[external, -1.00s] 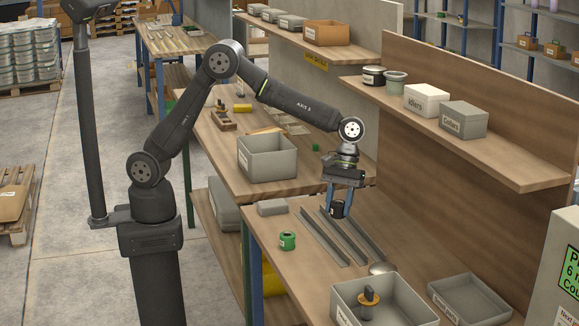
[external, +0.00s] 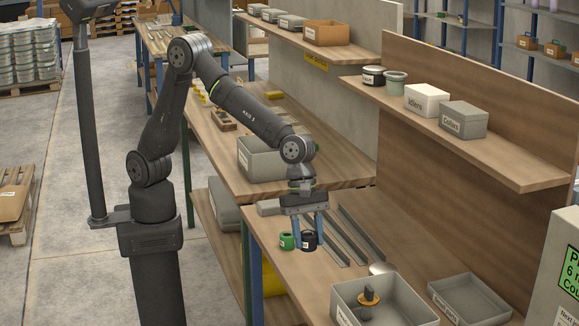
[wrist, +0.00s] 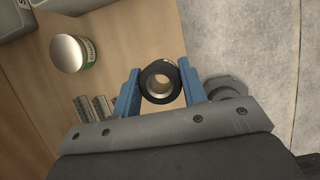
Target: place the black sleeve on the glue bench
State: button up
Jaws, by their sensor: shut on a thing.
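My gripper (external: 307,238) is shut on the black sleeve (external: 307,242), which hangs upright between the blue fingers over the left part of the near wooden bench (external: 285,292). The sleeve is just right of a green sleeve-like part (external: 287,241). I cannot tell whether the sleeve touches the bench top. In the wrist view the black sleeve (wrist: 149,73) shows end-on as a ring with a pale hole, one finger on each side.
Long grey rails (external: 350,236) lie right of my gripper. A silver-lidded tin (wrist: 68,54) and grey bins (external: 385,300) stand at the front right. Bench top is clear in front of the sleeve.

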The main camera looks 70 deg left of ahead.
jog(key=w+f, duration=0.2)
jog(key=w, duration=0.1)
jog(key=w+a+f, duration=0.1)
jog(key=w+f, duration=0.1)
jog(key=w, duration=0.2)
jog(key=w+a+f, duration=0.1)
jog(key=w+f, duration=0.1)
jog(key=w, duration=0.1)
jog(key=shift+w+f, duration=0.25)
jog(key=shift+w, duration=0.05)
jog(key=shift+f, duration=2.05)
jog(key=shift+f, duration=0.15)
jog(key=o, duration=1.1)
jog(key=shift+o, duration=0.5)
jog(key=v, duration=1.2)
